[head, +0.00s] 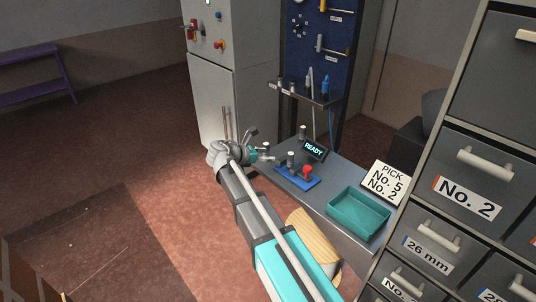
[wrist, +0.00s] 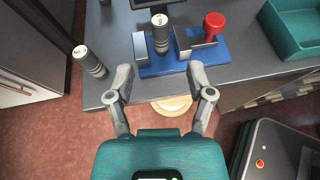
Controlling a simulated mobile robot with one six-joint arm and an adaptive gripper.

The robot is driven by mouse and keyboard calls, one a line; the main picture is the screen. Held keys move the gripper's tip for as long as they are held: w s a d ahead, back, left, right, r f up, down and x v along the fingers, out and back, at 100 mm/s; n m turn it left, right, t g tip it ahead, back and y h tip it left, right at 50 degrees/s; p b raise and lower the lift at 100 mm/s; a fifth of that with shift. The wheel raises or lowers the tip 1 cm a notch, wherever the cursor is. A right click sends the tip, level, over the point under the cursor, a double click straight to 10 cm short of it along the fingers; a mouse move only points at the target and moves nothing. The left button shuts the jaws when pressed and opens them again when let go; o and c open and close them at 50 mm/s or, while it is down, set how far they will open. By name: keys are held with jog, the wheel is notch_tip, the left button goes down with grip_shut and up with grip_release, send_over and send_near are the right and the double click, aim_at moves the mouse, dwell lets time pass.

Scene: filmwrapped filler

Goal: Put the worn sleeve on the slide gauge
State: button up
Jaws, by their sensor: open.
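The slide gauge (head: 296,178) is a blue base with grey blocks and a red knob, on the grey bench; it also shows in the wrist view (wrist: 213,54). A banded grey sleeve with a pale top (wrist: 161,36) stands upright between the gauge's grey blocks. A second banded sleeve (wrist: 88,61) stands upright on the bench, left of the gauge. Both have top markings too small to read surely, and I cannot tell which is the worn one. My gripper (wrist: 160,76) is open and empty, pointing at the gauge's near edge; it also shows in the head view (head: 262,147).
A further small cylinder (head: 302,131) stands behind the gauge, near a READY display (head: 314,148). A teal tray (head: 359,214) sits to the right, by a sign reading PICK No. 5 No. 2 (head: 382,183). A drawer cabinet (head: 465,150) stands at the right. A round wooden seat shows below the bench.

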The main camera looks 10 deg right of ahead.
jog(key=shift+d, duration=0.1)
dwell(0.4)
jog(key=s+d+f+m+g+y, duration=0.1)
jog(key=s+d+f+m, duration=0.1)
jog(key=s+d+m, duration=0.1)
jog(key=s+d+f+m+g+y, duration=0.1)
jog(key=s+d+f+m+y, duration=0.1)
jog(key=s+d+f+m, duration=0.1)
jog(key=s+d+f+m+g+y, duration=0.2)
jog(key=s+d+f+m, duration=0.1)
jog(key=s+m, duration=0.2)
jog(key=shift+s, duration=0.35)
jog(key=s+f+m+g+y, duration=0.2)
jog(key=s+m+y, duration=0.5)
jog(key=s+m, duration=0.5)
jog(key=shift+s+d+f, duration=0.2)
jog(key=shift+d+f, duration=0.15)
jog(key=shift+f, duration=0.4)
